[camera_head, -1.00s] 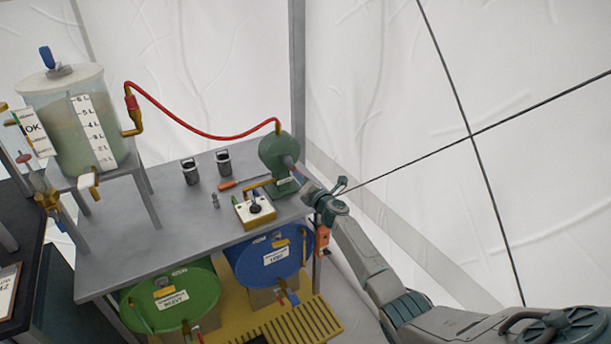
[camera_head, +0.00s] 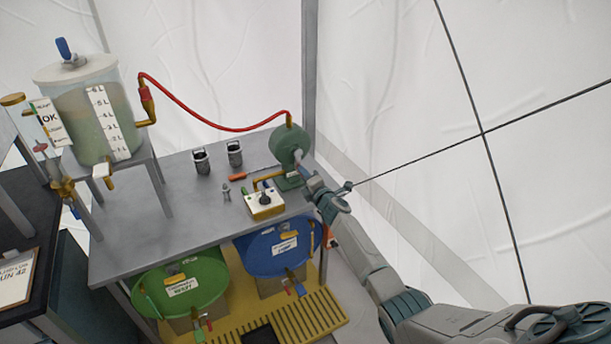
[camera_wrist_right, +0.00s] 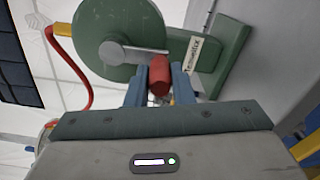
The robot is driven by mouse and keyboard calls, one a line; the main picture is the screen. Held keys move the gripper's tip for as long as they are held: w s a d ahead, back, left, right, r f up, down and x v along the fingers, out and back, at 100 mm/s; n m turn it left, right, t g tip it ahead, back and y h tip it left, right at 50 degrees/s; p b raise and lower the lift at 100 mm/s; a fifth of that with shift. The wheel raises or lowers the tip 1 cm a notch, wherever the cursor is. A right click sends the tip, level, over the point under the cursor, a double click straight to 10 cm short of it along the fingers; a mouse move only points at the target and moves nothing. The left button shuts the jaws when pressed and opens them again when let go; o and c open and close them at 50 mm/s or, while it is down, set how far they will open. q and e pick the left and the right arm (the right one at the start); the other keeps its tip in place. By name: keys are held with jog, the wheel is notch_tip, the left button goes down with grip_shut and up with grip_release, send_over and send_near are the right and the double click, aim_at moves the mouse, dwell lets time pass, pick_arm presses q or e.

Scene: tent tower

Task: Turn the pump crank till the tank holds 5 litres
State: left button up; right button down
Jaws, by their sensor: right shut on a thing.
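The clear tank (camera_head: 82,128) stands on a raised stand at the left in the head view, with greenish liquid inside and a white litre scale (camera_head: 106,122) on its front. The exact liquid level is hard to read. The green pump (camera_head: 287,146) sits at the table's right end; its round body (camera_wrist_right: 112,40) fills the top of the right wrist view. A grey crank arm (camera_wrist_right: 138,54) carries a red handle (camera_wrist_right: 159,76). My right gripper (camera_head: 308,178) is shut on this handle, one blue finger on each side (camera_wrist_right: 159,90). My left gripper is out of view.
A red hose (camera_head: 205,124) arcs from tank to pump. A white-and-yellow box (camera_head: 264,206) and two dark canisters (camera_head: 201,161) stand on the grey table (camera_head: 160,225). Free room lies right of the table.

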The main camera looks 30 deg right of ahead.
jog(key=c, duration=1.3)
grip_release()
jog(key=shift+o, duration=0.2)
jog(key=s+p, duration=0.2)
jog(key=s, duration=0.8)
jog(key=shift+s+d, duration=0.15)
jog(key=shift+s, duration=0.25)
